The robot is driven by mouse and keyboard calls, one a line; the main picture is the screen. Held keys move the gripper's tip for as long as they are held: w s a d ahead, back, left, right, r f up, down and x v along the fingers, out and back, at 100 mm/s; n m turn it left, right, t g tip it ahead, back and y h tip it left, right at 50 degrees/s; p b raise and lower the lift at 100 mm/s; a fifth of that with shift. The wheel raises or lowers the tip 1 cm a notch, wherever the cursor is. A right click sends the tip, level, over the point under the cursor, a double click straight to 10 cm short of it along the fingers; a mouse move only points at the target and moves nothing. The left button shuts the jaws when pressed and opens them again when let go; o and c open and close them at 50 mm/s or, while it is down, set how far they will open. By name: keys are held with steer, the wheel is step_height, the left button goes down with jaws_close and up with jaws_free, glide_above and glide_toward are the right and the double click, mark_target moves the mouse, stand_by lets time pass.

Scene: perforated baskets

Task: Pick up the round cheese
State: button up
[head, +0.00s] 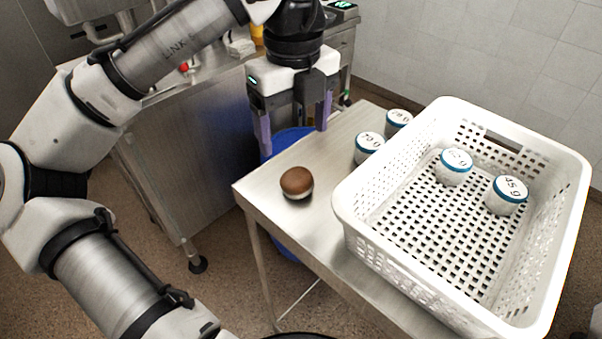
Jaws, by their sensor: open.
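A small round item (297,183) with a brown top and a pale lower side sits alone on the metal table near its left corner. It is the likeliest match for the round cheese, though I cannot be sure. My gripper (294,141) points downward with its two purple-grey fingers wide apart and nothing between them. In the picture it is just above and behind the round item, apart from it. The item is fully in view.
A white perforated basket (360,233) on the metal table (305,222) holds two white tubs (454,167) (507,195) with blue rims. Two similar tubs (369,147) (398,122) stand behind the basket's left side. A blue bin (290,139) is partly hidden behind the table.

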glide_above(296, 176)
steer(key=s, duration=0.1)
step_height(296, 176, down, 6)
steer(key=shift+f, duration=0.1)
steer(key=shift+w+f+p, duration=0.2)
steer(key=shift+w+f, duration=0.05)
steer(key=shift+f, duration=1.05)
steer(key=shift+w+f+p, duration=0.2)
steer(key=shift+w+f, duration=0.05)
steer(key=shift+f, duration=1.05)
steer(key=c, duration=1.2)
steer(key=shift+r, duration=0.1)
